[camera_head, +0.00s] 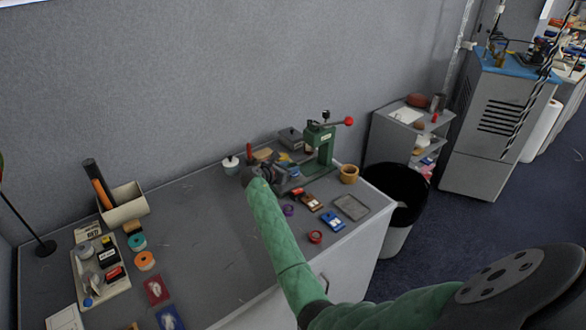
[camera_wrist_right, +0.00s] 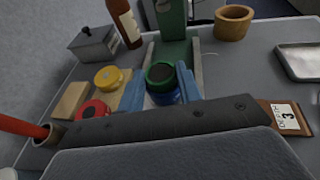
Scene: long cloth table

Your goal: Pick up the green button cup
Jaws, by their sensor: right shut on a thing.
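The green button cup (camera_wrist_right: 160,76) has a round green rim and a dark inside. It is upright between the two blue fingers of my right gripper (camera_wrist_right: 160,88) in the right wrist view, which are shut on it. Something blue (camera_wrist_right: 166,97) shows just under the green cup; I cannot tell whether they are joined. In the head view my right gripper (camera_head: 284,178) is over the far part of the table, in front of the green press, and hides the cup. My left gripper is not in view.
A yellow cup (camera_wrist_right: 108,77) and a red cup (camera_wrist_right: 93,109) are left of the fingers. The green press (camera_head: 320,150), a grey lidded box (camera_wrist_right: 93,44) and a brown bottle (camera_wrist_right: 124,22) stand behind. A wooden bowl (camera_head: 348,174) and metal tray (camera_head: 351,207) are right.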

